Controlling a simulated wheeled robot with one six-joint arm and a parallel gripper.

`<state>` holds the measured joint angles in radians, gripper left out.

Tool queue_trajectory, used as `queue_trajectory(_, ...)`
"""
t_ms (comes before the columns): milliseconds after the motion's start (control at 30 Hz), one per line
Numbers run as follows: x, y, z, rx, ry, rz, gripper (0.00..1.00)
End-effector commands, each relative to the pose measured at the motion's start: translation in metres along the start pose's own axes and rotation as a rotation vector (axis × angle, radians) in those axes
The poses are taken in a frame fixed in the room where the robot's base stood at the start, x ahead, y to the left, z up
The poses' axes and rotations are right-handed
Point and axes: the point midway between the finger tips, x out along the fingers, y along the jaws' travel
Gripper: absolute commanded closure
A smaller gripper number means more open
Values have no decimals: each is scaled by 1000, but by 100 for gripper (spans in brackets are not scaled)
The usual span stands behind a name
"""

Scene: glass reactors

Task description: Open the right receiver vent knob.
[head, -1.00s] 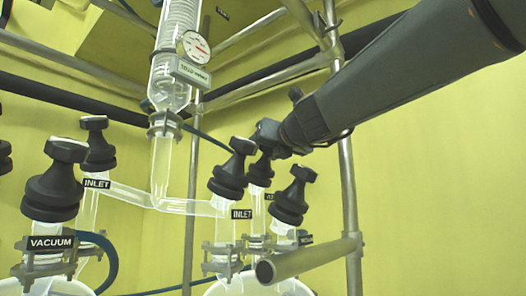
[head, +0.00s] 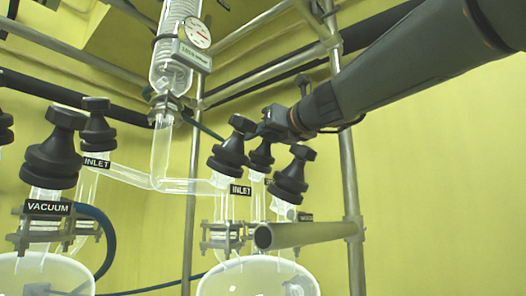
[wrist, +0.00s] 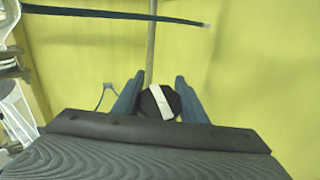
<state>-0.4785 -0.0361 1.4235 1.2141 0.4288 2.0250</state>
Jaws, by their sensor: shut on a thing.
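The right receiver (head: 258,280) is a glass vessel at the lower middle of the head view, with several black knobs on top. My gripper (head: 264,137) reaches in from the upper right to the rear knob (head: 261,158), which stands between the INLET knob (head: 229,148) and a right-hand knob (head: 291,172). The rear knob's label is mostly hidden, so I cannot read whether it says vent. In the wrist view, my gripper (wrist: 159,92) has its two blue fingers on either side of a dark round knob top with a white bar (wrist: 158,103), shut on it.
A thick metal pipe end (head: 280,236) sticks out in front of the right receiver, clamped to an upright pole (head: 350,200). A glass column with a gauge (head: 197,34) rises behind to the left. The left vessel has VACUUM (head: 51,160) and INLET knobs. The right wall side is clear.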

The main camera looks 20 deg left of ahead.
Motion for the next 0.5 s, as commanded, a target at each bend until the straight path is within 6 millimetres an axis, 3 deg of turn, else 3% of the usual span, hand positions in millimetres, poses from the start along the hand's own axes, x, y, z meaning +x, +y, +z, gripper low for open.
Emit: queue_trajectory(500, -2, 12, 0, -195, 1, 358, 84)
